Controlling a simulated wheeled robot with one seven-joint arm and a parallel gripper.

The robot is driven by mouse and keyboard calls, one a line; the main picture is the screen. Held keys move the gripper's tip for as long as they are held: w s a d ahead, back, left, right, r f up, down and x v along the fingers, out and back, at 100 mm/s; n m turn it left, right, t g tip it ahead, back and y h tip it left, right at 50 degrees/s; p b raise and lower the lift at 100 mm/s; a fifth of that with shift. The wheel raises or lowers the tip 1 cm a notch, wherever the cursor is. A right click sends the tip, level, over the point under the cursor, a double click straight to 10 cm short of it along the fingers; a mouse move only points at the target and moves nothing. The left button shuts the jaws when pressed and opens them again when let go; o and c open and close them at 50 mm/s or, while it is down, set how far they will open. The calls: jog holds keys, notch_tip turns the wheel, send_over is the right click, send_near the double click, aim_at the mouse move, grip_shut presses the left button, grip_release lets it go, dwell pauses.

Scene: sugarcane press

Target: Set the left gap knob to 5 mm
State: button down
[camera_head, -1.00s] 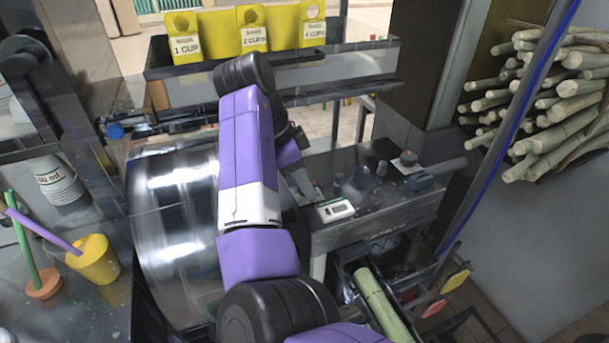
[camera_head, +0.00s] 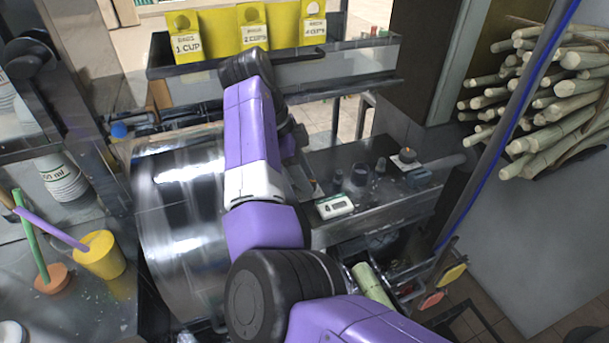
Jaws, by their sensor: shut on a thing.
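My gripper (camera_head: 302,180) reaches down to the left end of the dark control panel (camera_head: 345,158). It is small and partly hidden behind my forearm. It is shut at the place of the left gap knob, which its fingers and my arm hide. A bit of pale plate shows beside the fingers. A small white display (camera_head: 335,207) sits on the panel's front edge, just right of and below the gripper. Its digit looks like a 4, but it is small.
Several small dark posts (camera_head: 358,177) stand mid-panel, right of my gripper. A shiny metal drum (camera_head: 180,215) is left of my arm. A cane piece (camera_head: 372,283) lies below the panel. Yellow cup signs (camera_head: 252,27) stand behind; a cane stack (camera_head: 550,95) is at right.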

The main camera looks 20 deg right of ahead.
jog(key=c, duration=0.9)
grip_release()
jog(key=shift+v, duration=3.85)
